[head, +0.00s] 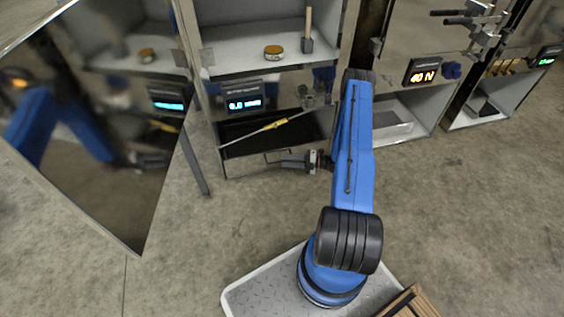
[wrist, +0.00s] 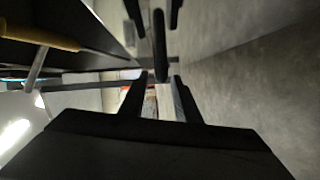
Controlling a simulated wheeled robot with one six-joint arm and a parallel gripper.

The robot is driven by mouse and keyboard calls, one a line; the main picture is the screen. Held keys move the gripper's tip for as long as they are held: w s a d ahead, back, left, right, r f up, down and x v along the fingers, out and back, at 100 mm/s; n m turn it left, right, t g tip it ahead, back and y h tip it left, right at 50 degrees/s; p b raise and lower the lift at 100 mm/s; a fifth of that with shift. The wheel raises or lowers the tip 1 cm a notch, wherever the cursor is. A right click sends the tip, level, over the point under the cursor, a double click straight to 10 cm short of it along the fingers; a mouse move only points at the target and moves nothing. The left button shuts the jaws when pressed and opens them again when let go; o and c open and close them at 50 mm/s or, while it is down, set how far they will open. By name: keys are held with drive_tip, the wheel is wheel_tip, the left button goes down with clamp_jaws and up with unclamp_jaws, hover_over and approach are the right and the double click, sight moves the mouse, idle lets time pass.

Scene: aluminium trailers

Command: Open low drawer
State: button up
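The low drawer (head: 240,168) is at the bottom of the middle cabinet in the head view, below the blue display. Its dark inside shows from above, with a yellow-handled tool (head: 274,125) lying across it. A thin dark handle (head: 268,156) stands out at its front. My gripper (head: 285,160) is low in front of the drawer, beside the handle. In the wrist view my gripper (wrist: 160,84) has its two fingers apart, and a dark bar (wrist: 159,45) reaches the gap between them. I cannot tell whether they touch it. The yellow handle also shows there (wrist: 38,36).
A large reflective door (head: 110,130) stands open at the left. A shelf above holds a round tin (head: 273,52) and a wooden-handled tool (head: 307,32). Another cabinet with an orange display (head: 422,76) stands to the right. The concrete floor in front is mostly clear.

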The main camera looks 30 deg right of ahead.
sight(282, 161)
drive_tip(key=shift+x, duration=1.65)
clamp_jaws()
drive_tip(key=s+a, duration=0.3)
drive_tip(key=s, duration=0.9)
drive_tip(key=s+a, duration=0.4)
drive_tip(key=s, duration=0.9)
drive_tip(key=shift+s+a, duration=0.15)
drive_tip(key=shift+s, duration=0.1)
unclamp_jaws()
